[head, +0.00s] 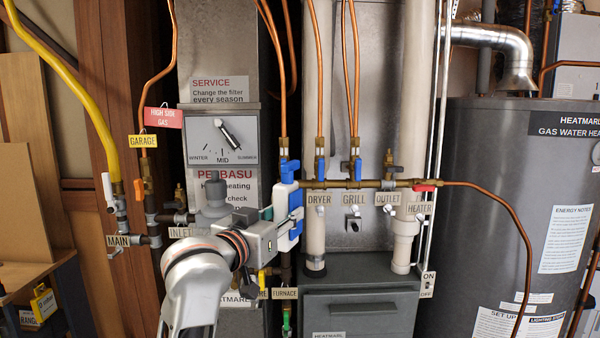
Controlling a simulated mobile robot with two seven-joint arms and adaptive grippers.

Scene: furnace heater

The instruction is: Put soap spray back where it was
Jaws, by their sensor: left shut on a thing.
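The soap spray (287,208), a blue and white bottle with a blue top, is upright in front of the pipes, just left of the DRYER label. My left gripper (284,229) is shut on it from the left, at the lower part of the bottle. The fingers partly hide the bottle. I cannot tell whether the bottle touches the pipe behind it. My right gripper is not in view.
A brass manifold (345,184) with blue valves and a red-handled valve (425,187) runs right of the bottle. A grey furnace box (360,303) juts out below. A water heater (500,200) stands right. A shelf (35,270) is at lower left.

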